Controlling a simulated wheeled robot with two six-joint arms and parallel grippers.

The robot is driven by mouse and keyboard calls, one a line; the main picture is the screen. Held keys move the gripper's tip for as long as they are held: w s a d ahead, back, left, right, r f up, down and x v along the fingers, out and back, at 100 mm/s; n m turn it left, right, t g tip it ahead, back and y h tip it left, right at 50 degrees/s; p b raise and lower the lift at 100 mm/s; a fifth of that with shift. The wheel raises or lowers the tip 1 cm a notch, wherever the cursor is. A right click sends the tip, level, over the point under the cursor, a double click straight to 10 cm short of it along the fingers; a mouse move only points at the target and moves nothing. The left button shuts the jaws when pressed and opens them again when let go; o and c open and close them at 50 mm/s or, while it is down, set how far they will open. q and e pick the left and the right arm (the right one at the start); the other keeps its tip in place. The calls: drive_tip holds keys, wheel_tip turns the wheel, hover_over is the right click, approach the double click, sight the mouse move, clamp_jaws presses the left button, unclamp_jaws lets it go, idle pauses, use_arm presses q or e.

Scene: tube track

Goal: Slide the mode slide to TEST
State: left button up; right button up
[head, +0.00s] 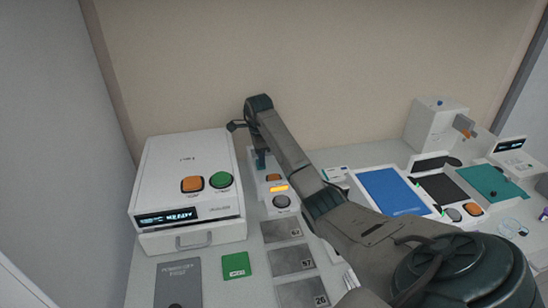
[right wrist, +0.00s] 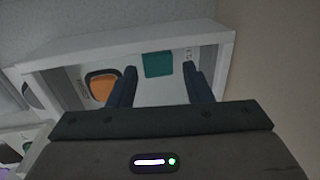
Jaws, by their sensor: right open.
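The mode slide appears to be the teal block (right wrist: 158,64) on a white panel in the right wrist view; small dark marks, too small to read, are just right of it. My right gripper (right wrist: 160,78) is open, with one fingertip on each side of the teal block and visible gaps between. I cannot tell how deep the fingers reach. In the head view my right gripper (head: 262,162) points down over the back of a small white device (head: 254,190) and hides the slide. My left gripper is not in view.
An orange button (right wrist: 103,87) sits left of the slide inside the raised rim. A lit yellow display (head: 278,188) and a grey knob (head: 282,201) are nearer. A large white box (head: 185,165) stands left. Blue (head: 388,190) and teal trays (head: 492,183) lie right of my arm.

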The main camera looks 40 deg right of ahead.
drive_tip(key=shift+r+p, duration=1.6)
drive_tip(key=shift+r, duration=1.05)
